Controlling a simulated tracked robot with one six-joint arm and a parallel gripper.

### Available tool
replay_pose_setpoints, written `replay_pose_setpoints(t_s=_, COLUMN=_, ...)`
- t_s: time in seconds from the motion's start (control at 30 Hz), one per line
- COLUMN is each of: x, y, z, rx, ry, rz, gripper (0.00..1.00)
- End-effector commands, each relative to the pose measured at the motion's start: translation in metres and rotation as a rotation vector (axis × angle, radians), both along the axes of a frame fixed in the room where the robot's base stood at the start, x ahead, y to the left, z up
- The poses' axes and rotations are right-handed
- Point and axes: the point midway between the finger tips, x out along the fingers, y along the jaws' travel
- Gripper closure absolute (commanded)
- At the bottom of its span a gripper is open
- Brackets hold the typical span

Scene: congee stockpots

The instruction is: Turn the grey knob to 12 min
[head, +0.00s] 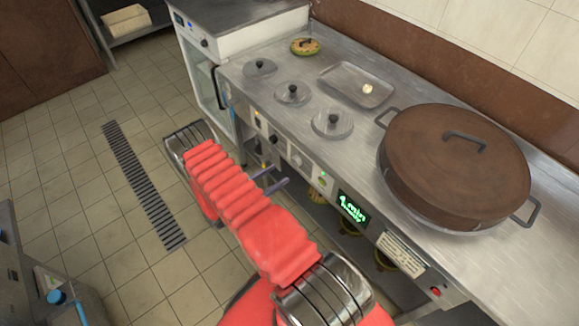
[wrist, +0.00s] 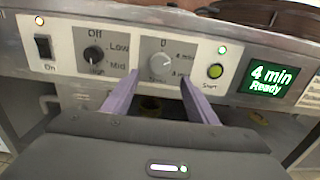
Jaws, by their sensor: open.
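A black knob (wrist: 94,53) with Off, Low, Mid and High is left of it, and an On switch (wrist: 43,47) further left. A Start button (wrist: 215,71) is close to the right finger. A large brown-lidded pot (head: 455,165) stands on the steel counter above.

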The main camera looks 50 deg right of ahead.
Motion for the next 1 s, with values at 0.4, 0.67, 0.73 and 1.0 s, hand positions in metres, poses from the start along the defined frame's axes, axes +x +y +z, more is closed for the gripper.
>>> replay_pose_setpoints(t_s=0.4, x=-0.007, y=-0.058, z=0.000, rx=0.000, ry=-0.001, rz=-0.003, gripper=0.47)
replay_pose_setpoints(t_s=0.67, x=-0.008, y=-0.075, z=0.000, rx=0.000, ry=0.000, rz=0.000, gripper=0.47)
replay_pose_setpoints(t_s=0.73, x=-0.008, y=-0.075, z=0.000, rx=0.000, ry=0.000, rz=0.001, gripper=0.47)
replay_pose_setpoints(t_s=1.0, x=-0.008, y=-0.075, z=0.000, rx=0.000, ry=0.000, rz=0.001, gripper=0.52)
